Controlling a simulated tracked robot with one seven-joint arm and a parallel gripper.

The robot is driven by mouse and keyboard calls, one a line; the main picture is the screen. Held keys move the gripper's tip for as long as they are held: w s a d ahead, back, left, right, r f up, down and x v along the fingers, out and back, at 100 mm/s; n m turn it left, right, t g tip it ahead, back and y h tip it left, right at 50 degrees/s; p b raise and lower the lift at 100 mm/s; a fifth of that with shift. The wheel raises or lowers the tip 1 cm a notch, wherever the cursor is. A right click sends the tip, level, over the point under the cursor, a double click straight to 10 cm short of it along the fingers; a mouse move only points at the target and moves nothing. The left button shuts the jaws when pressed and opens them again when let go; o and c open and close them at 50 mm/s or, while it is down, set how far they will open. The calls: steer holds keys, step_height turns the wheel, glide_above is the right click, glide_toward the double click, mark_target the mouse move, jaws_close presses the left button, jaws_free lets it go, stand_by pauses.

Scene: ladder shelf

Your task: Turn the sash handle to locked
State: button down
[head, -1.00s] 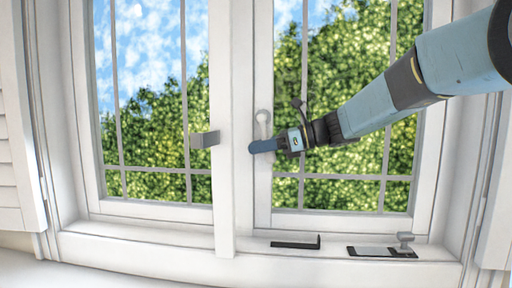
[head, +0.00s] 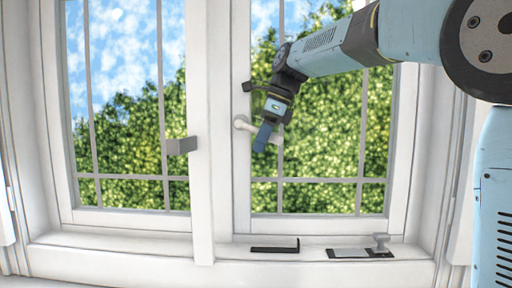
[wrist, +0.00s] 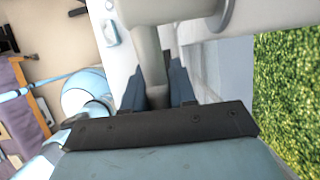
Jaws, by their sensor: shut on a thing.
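The grey sash handle (head: 242,122) is on the left stile of the right-hand window sash. Its round end is at the left in the head view, and its lever runs right and slightly down. My gripper (head: 263,137) comes from the upper right with its blue fingers across the lever. In the wrist view the handle's grey bar (wrist: 148,48) passes down between the two fingers (wrist: 156,92), which are shut on it. The fingers hide part of the lever in the head view.
A grey plate (head: 181,146) juts from the left-hand sash. On the sill lie a black L-shaped piece (head: 275,249) and a dark plate (head: 347,253) with a grey knobbed piece (head: 381,241). The window's middle post (head: 202,190) stands left of the handle.

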steer(key=shift+d+r+h, duration=0.25)
steer(key=shift+r+h, duration=0.35)
steer(key=shift+h, duration=0.55)
steer(key=shift+d+r+h, duration=0.25)
steer(key=shift+r+h, duration=0.3)
steer(key=shift+h, duration=0.6)
steer(key=c, duration=1)
jaws_free()
steer(key=shift+r, duration=0.1)
steer(key=shift+r, duration=3.65)
steer(key=shift+s, duration=0.1)
